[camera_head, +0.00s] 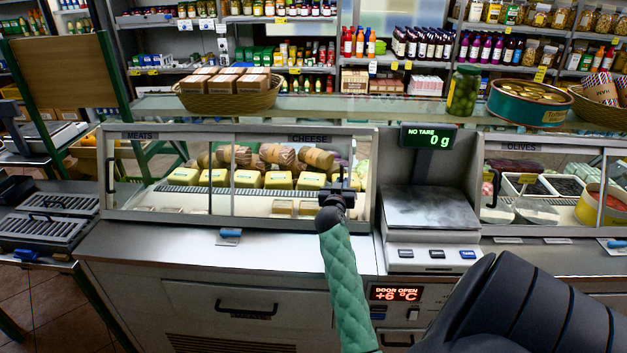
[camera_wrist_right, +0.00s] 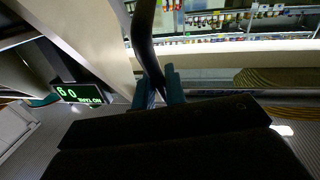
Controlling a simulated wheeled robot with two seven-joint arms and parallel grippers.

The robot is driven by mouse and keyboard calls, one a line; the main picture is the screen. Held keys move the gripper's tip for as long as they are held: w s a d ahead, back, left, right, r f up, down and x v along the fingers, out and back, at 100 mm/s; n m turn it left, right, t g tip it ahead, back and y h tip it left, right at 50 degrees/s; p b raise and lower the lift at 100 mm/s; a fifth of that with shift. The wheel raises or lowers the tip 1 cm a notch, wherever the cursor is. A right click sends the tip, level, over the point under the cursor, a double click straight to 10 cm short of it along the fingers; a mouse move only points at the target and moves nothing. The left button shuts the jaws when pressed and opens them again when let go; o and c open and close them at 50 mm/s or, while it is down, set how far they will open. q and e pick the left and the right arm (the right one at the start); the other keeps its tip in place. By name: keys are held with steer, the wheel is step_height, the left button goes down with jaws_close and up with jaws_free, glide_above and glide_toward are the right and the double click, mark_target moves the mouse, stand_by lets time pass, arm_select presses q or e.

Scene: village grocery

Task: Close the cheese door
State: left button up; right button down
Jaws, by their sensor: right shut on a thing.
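The cheese door (camera_head: 270,138) is the glass sliding panel labelled CHEESE on the right half of the counter case, with yellow cheese blocks and round cheeses behind it. A red panel below the scale reads "DOOR OPEN +6 °C". My right gripper (camera_head: 341,190) is at the right part of the case front. In the right wrist view, its teal fingertips (camera_wrist_right: 160,88) are closed around a dark curved bar, the door handle (camera_wrist_right: 145,35). In the head view the gripper covers most of the handle. How wide the opening is cannot be told. My left gripper is not in view.
The MEATS panel (camera_head: 150,180) adjoins on the left. A scale (camera_head: 430,208) reading 0 g stands close to the right of the case. A basket (camera_head: 229,95) of packages, a pickle jar (camera_head: 463,92) and a round tin (camera_head: 528,103) stand on the shelf above.

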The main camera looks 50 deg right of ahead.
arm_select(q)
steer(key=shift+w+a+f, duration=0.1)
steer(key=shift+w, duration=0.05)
arm_select(e)
steer(key=s+d, duration=0.4)
steer(key=s, duration=0.1)
steer(key=shift+s+d, duration=0.15)
steer(key=shift+d, duration=0.05)
steer(key=c, duration=1.5)
jaws_free()
steer(key=shift+s+d, duration=0.2)
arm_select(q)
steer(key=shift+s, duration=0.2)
arm_select(e)
steer(key=shift+o, duration=0.2)
steer(key=shift+w+a, duration=0.1)
arm_select(q)
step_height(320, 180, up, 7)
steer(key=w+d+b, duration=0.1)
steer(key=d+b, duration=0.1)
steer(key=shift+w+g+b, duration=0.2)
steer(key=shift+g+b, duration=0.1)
steer(key=shift+b, duration=0.1)
arm_select(e)
steer(key=v, duration=0.7)
steer(key=shift+s+a, duration=0.25)
steer(key=shift+a, duration=0.05)
